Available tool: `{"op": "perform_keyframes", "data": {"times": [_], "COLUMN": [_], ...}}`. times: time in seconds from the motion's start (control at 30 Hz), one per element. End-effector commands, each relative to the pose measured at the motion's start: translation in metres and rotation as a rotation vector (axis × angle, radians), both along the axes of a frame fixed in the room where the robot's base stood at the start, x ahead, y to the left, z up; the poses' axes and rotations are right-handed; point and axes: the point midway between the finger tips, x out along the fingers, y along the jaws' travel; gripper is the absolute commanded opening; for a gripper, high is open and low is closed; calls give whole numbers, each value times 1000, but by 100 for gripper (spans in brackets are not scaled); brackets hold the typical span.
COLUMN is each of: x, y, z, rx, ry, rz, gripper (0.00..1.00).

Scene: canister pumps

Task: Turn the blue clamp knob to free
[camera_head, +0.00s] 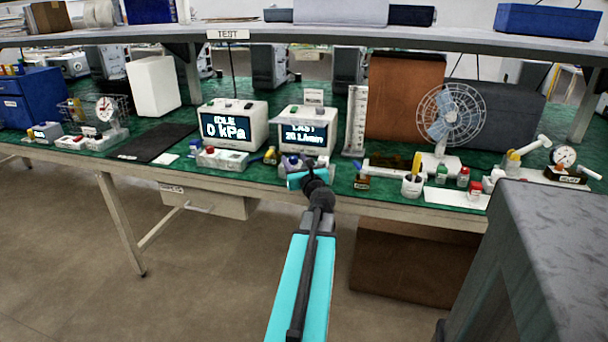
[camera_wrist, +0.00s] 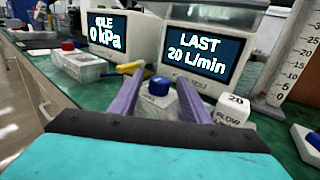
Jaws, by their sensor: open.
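The blue clamp knob (camera_wrist: 158,86) shows in the wrist view as a round blue cap on a pale base, on the green bench in front of the flow meter box. The box (camera_wrist: 205,50) has a screen that reads LAST 20 L/min. My gripper (camera_wrist: 160,80) is open, with its two purple fingers one on each side of the knob in the picture. I cannot tell whether either finger touches it. In the head view my gripper (camera_head: 300,170) is over the bench's front edge and hides most of the knob.
The kPa box (camera_head: 234,125) reads IDLE 0 kPa, to the left. A small pale block (camera_wrist: 232,110) marked 20 stands right of the fingers. A yellow-handled item (camera_wrist: 130,68) lies left of the knob. A fan (camera_head: 445,120) and pen cup (camera_head: 413,186) stand further right.

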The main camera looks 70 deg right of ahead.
Motion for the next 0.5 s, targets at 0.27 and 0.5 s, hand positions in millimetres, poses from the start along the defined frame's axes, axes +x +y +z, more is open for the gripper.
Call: {"op": "perform_keyframes", "data": {"times": [0.27, 0.5], "x": [-19, -35], "y": [25, 45], "z": [0, 0], "rx": [0, 1], "ry": [0, 1], "rz": [-1, -1], "gripper": [43, 43]}}
